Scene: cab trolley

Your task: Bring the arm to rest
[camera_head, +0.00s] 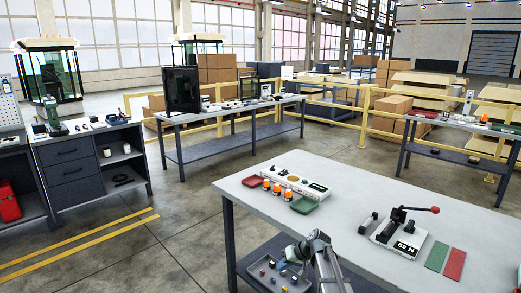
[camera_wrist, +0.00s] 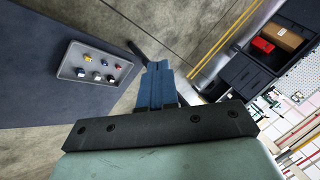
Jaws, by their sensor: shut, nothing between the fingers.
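My gripper shows in the wrist view with its two blue fingers (camera_wrist: 156,78) pressed together and nothing between them. In the head view my arm rises at the bottom centre, in front of the near table's edge. The pale green hand of my gripper (camera_head: 283,264) is there, low beside the table and over the lower shelf; its fingertips are small and hard to make out. The gripper is apart from the things on the table top.
The near table (camera_head: 350,190) holds red and green trays, orange-banded jars, a white panel and a black clamp with a red-knobbed lever (camera_head: 410,212). A grey tray of small parts (camera_wrist: 95,64) lies on the lower shelf. Open floor (camera_head: 150,240) lies to the left.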

